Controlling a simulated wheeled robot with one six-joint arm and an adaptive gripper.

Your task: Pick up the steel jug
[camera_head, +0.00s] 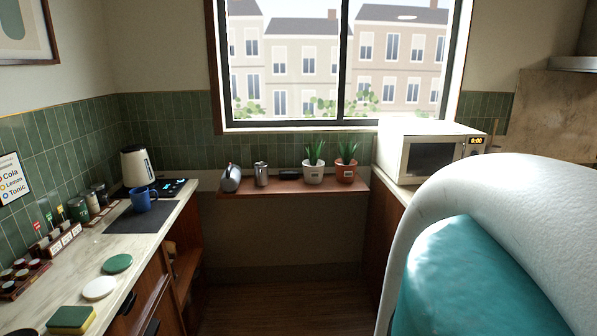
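Two steel vessels stand side by side on the wooden shelf (285,188) under the window. The left one is a rounded steel vessel (231,179) with a dark part on its side. Beside it on the right is a smaller, upright, straight-sided steel vessel (261,175). They are too small in view to tell for certain which is the steel jug. Both stand apart from each other with their fronts unobstructed. My gripper is not in view.
Right of the vessels are a dark low item (289,174) and two potted plants (313,173) (346,172). A counter (110,262) with a kettle (137,167) and blue mug (143,199) runs left; a microwave (427,155) stands right. Floor (290,305) between is clear. A large white-and-teal shape hides the lower right.

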